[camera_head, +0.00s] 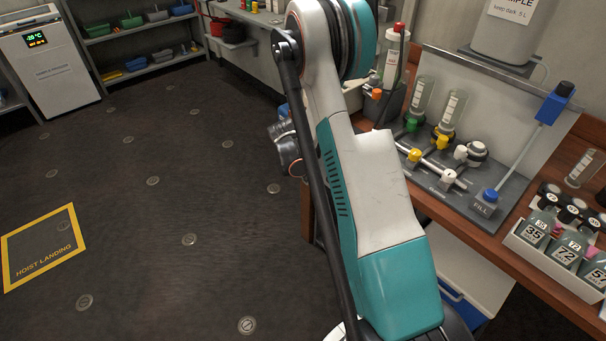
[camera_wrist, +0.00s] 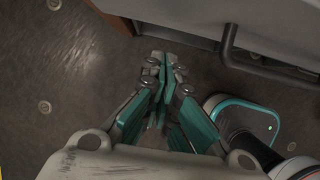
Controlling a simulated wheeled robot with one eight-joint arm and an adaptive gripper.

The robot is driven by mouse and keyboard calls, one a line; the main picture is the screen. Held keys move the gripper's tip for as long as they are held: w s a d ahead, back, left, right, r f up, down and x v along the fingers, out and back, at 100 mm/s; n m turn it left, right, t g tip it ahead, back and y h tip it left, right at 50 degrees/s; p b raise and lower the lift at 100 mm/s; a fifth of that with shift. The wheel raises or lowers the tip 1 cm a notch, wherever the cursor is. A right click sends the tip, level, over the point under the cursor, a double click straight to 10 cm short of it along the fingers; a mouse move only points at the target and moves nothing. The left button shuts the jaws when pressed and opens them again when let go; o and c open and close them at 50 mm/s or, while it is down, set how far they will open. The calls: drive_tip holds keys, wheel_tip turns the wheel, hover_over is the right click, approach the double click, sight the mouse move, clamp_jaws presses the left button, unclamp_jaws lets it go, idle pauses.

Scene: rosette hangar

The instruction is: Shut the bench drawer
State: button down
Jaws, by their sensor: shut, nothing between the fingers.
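My gripper (camera_wrist: 166,62) is in the middle of the wrist view, its teal and grey fingers together with nothing between them. A grey panel with a dark bar handle (camera_wrist: 232,48) shows at the upper right of that view, and it looks like the bench drawer's front. The fingertips point beside the handle, to its left, and appear apart from it. In the head view my arm covers the front of the wooden bench (camera_head: 487,241), so the drawer is hidden there. I cannot tell how far the drawer stands out.
A white tray (camera_head: 556,268) of labelled bottles and a filling rack (camera_head: 455,182) stand on the bench. A white and blue box (camera_head: 466,263) is below it. Shelves (camera_head: 140,30) and a white freezer (camera_head: 48,65) stand at the back left. The dark floor (camera_head: 140,200) at left is clear.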

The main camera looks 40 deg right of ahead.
drive_tip(key=shift+d+r+b, duration=0.15)
drive_tip(key=shift+d+b, duration=0.25)
drive_tip(key=shift+d, duration=1.3)
drive_tip(key=shift+w+d, duration=0.15)
drive_tip(key=shift+d, duration=1.2)
drive_tip(key=shift+w+d, duration=0.15)
drive_tip(key=shift+d, duration=1.2)
